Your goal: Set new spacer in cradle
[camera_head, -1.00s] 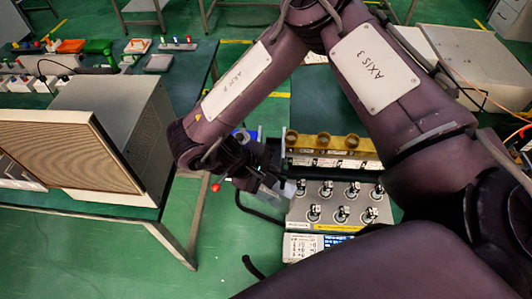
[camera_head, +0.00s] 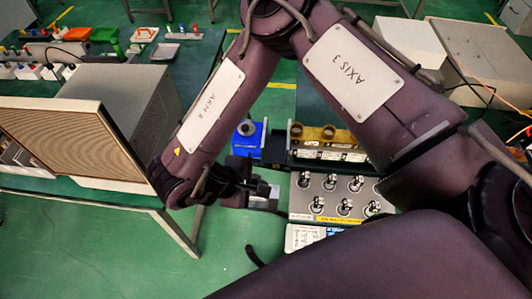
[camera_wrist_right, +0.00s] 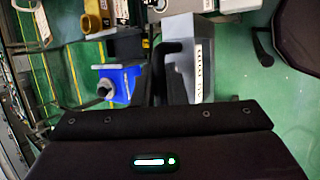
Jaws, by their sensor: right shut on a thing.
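My right gripper (camera_head: 258,190) is low in the middle of the head view, just left of the grey panel with toggle switches. Its dark fingers also show in the right wrist view (camera_wrist_right: 160,72), close together. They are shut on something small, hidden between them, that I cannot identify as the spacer. A blue block (camera_head: 250,138) with a grey round piece on top stands beyond the gripper; it also shows left of the fingers in the wrist view (camera_wrist_right: 124,82). I cannot tell whether this block is the cradle. My left gripper is not in view.
A yellow rack (camera_head: 313,137) with brass rings stands behind the switch panel (camera_head: 318,205). A labelled grey box (camera_wrist_right: 192,55) is close right of the fingers in the wrist view. A large grey cabinet (camera_head: 120,110) stands on the left bench. Green floor is free between.

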